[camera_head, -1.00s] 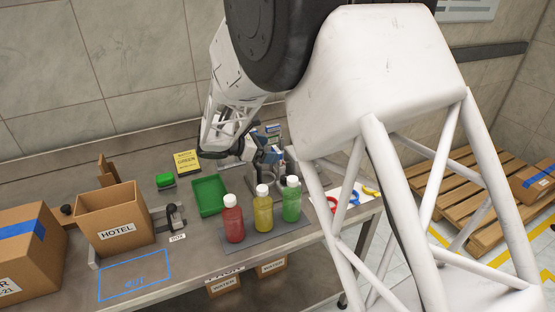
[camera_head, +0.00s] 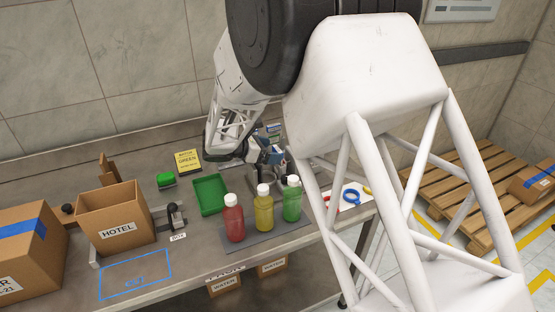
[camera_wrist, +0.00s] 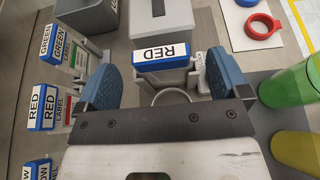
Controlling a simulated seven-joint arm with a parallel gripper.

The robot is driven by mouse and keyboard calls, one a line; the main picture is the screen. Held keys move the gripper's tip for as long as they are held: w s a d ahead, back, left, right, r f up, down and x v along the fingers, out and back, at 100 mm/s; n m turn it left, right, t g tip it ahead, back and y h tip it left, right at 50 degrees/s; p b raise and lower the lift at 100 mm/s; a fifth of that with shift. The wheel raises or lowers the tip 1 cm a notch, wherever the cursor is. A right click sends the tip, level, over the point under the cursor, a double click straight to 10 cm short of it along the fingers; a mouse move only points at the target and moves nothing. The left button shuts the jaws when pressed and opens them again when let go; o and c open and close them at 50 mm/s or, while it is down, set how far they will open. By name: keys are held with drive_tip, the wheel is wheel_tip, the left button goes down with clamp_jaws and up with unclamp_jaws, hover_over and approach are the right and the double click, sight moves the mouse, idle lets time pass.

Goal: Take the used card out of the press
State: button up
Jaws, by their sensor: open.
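The used card (camera_wrist: 160,57), a blue and white block marked RED, stands upright in the grey press (camera_wrist: 172,82) in the wrist view. My gripper (camera_wrist: 160,70) is open. Its two blue fingers are spread to the left and right of the card, and I see a gap on each side. How deep the fingers reach beside the card is hard to tell. In the head view the press area lies behind the bottles, and my arm hides much of it and the gripper.
Label cards in holders stand at left in the wrist view: green (camera_wrist: 52,45), red (camera_wrist: 42,107), and another partly cut off. Red (camera_head: 234,222), yellow and green bottles stand near the front edge. A green tray (camera_head: 198,206) and a yellow GREEN sign (camera_head: 187,160) lie left of my gripper.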

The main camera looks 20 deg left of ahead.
sight(280, 150)
drive_tip(key=shift+r+x, duration=0.2)
drive_tip(key=shift+x, duration=2.45)
drive_tip(key=c, duration=0.8)
wheel_tip(280, 150, up, 10)
